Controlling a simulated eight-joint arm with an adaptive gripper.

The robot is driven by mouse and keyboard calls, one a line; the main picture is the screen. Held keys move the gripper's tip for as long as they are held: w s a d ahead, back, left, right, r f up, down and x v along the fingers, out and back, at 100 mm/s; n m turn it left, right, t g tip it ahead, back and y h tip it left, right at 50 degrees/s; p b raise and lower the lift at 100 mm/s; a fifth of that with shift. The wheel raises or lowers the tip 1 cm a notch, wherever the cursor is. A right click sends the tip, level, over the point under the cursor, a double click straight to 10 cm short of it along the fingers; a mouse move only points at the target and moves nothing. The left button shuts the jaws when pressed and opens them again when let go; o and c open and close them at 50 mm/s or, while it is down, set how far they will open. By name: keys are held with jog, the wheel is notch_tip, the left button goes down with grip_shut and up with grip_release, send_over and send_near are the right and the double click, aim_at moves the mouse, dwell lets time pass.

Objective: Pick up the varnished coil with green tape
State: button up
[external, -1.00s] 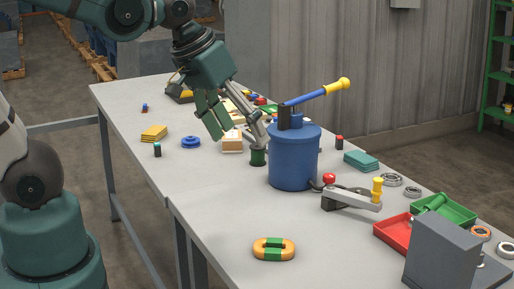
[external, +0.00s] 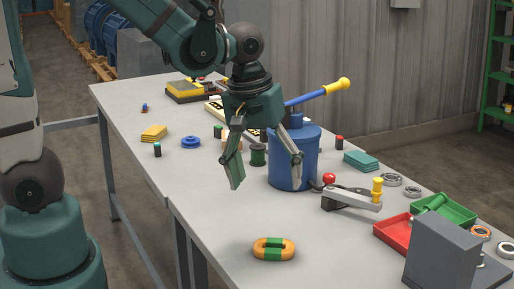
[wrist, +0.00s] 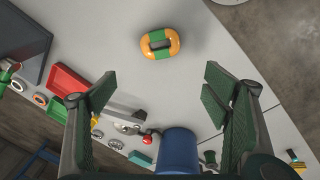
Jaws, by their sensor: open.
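The varnished coil with green tape (external: 273,255) is an orange oval ring with green bands, lying flat near the front of the table. It also shows in the wrist view (wrist: 148,43), top centre, in full view. My gripper (external: 265,186) is open and empty above the table, in front of the blue pot and behind the coil. In the wrist view the two fingers (wrist: 160,88) are spread wide, with the coil beyond their tips and apart from them.
A blue pot (external: 287,175) with a yellow-ended lever stands close by my right finger. A grey lever device (external: 347,198) with a red knob is beside it. Red tray (external: 393,232) and grey block (external: 441,258) are at right. Table around the coil is clear.

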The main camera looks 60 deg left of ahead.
aim_at(274, 241)
notch_tip(274, 241, down, 8)
jog(key=w+d+n+g, duration=0.1)
jog(key=n+g, duration=0.1)
jog(key=n, duration=0.1)
jog(key=shift+d, duration=0.35)
jog(key=shift+w, duration=0.1)
jog(key=shift+f+b, duration=0.4)
jog(key=shift+f, duration=0.8)
jog(key=shift+f, duration=0.15)
jog(key=shift+f+b, duration=0.3)
jog(key=shift+f, duration=2.15)
jog(key=shift+c, duration=0.4)
jog(key=c, duration=1.1)
